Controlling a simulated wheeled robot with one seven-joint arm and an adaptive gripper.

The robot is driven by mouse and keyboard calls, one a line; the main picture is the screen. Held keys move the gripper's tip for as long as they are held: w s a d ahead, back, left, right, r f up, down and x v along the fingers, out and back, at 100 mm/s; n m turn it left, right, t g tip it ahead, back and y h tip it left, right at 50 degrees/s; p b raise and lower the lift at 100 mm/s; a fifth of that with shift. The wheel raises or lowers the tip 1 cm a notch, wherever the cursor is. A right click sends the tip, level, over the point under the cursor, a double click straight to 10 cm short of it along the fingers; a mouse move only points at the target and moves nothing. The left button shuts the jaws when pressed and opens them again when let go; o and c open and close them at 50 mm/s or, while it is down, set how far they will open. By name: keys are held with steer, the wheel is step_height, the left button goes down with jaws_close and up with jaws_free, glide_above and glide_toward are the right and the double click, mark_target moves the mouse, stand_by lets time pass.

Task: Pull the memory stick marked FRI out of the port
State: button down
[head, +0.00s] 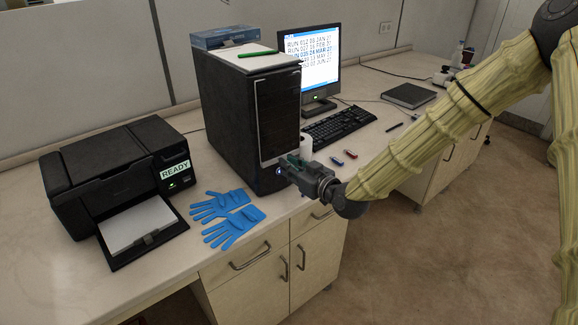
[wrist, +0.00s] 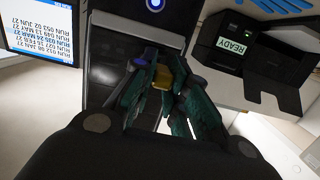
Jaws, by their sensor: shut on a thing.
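My gripper (head: 283,168) is at the lower front of the black computer tower (head: 222,110), low over the desk edge. In the wrist view my gripper's dark teal fingers (wrist: 158,85) are closed on a small yellow memory stick (wrist: 162,77) in front of the tower's front panel (wrist: 135,35). No FRI mark is readable on it. A small blue piece (wrist: 141,63) shows beside the fingertips, perhaps another stick. The port is hidden behind the fingers, so I cannot tell whether the yellow stick is still seated.
Blue gloves (head: 229,217) and a black printer (head: 115,170) stand left of the tower. The monitor (head: 312,60) stands behind.

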steer(key=shift+s+d+f, duration=0.1)
steer(key=shift+s+d, duration=0.45)
steer(key=shift+s, duration=0.25)
